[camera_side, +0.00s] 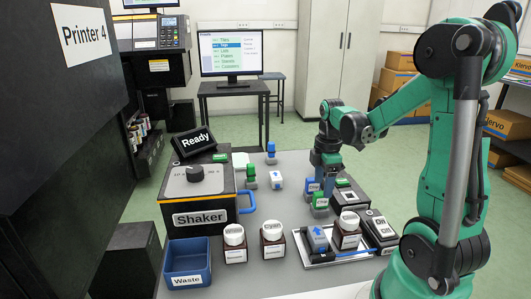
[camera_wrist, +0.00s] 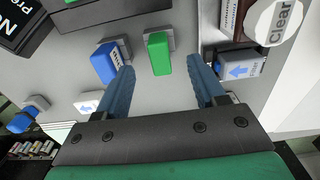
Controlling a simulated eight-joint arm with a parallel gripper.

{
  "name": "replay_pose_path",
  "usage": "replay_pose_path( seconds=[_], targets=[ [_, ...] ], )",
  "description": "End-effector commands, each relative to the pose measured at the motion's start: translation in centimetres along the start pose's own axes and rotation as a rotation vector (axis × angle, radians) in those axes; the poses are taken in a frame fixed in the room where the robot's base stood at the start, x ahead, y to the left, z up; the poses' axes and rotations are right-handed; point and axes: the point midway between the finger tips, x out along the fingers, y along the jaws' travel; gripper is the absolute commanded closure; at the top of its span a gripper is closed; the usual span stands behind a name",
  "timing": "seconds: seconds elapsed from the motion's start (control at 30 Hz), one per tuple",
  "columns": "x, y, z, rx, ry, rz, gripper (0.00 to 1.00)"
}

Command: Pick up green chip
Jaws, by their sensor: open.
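A green chip (camera_wrist: 159,53) stands in a small grey holder and lies between my two fingers in the wrist view. My gripper (camera_wrist: 160,68) is open, with one finger on each side of this chip and gaps to both. A blue chip (camera_wrist: 106,62) in a like holder is close beside the left finger. In the side view my gripper (camera_side: 327,170) points down over the table. A green chip (camera_side: 320,200) and a blue chip (camera_side: 312,186) show just below it. Another green chip (camera_side: 250,174) stands farther left.
A Shaker box (camera_side: 200,219) and a blue Waste bin (camera_side: 187,281) stand at the left. White (camera_side: 235,254) and Cyan (camera_side: 273,253) bottles stand in front. A tray with a Clear bottle (camera_side: 347,240) is at right, near the fingers in the wrist view.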

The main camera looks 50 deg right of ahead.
Motion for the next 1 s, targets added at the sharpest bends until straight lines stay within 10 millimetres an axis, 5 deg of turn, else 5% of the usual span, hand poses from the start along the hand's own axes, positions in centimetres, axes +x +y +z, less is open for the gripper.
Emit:
replay_pose_path(
  seconds=[0.4, 0.77, 1.0],
  targets=[
    [4.4, 0.0, -0.1, 0.001, -0.001, 0.003, 0.37],
    [4.8, 0.0, -0.1, 0.001, -0.001, 0.004, 0.37],
    [4.8, 0.0, -0.1, 0.001, -0.001, 0.004, 1.00]
  ],
)
